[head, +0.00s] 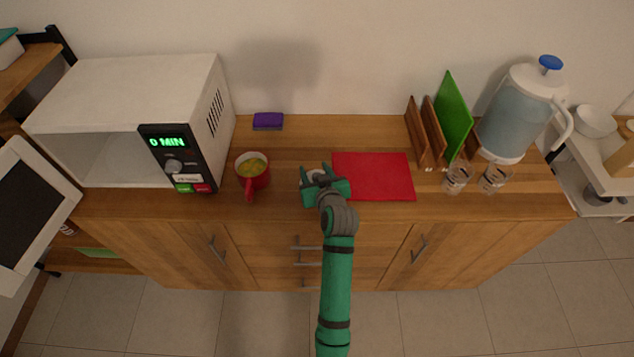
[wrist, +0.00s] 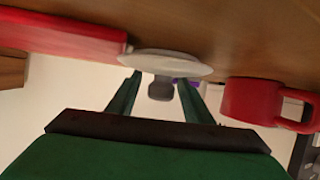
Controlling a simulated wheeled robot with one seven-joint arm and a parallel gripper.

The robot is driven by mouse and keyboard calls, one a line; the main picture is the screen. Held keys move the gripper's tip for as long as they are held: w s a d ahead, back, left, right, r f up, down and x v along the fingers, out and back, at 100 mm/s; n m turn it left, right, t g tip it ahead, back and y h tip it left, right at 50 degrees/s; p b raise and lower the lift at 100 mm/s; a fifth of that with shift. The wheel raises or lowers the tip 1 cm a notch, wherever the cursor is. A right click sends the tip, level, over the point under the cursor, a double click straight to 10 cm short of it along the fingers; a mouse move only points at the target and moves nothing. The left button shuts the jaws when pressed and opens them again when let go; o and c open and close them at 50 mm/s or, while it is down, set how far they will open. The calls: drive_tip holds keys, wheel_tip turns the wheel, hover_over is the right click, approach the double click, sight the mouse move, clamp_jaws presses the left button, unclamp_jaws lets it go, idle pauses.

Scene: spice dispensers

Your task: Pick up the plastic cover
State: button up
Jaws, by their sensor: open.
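The plastic cover is a pale, round, shallow disc (wrist: 165,62) with a grey knob (wrist: 160,88). In the wrist view it lies just beyond my fingertips, with the knob between my two fingers. My gripper (wrist: 159,80) is open, and gaps show on both sides of the knob. In the head view my green gripper (head: 314,170) is over the counter between the red mug and the red mat. Only a small pale part of the cover (head: 317,176) shows there, as my gripper hides the rest.
A red mug (head: 253,178) with yellow contents stands left of my gripper, beside an open microwave (head: 140,110). A red mat (head: 375,176) lies close on the right. A rack (head: 430,135), two glasses (head: 457,178) and a pitcher (head: 515,115) stand further right. A purple sponge (head: 268,120) lies behind.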

drive_tip(key=shift+w+a+f, duration=0.1)
drive_tip(key=shift+w+f, duration=0.05)
drive_tip(key=shift+w, duration=0.2)
drive_tip(key=c, duration=1.2)
drive_tip(key=shift+o, duration=0.2)
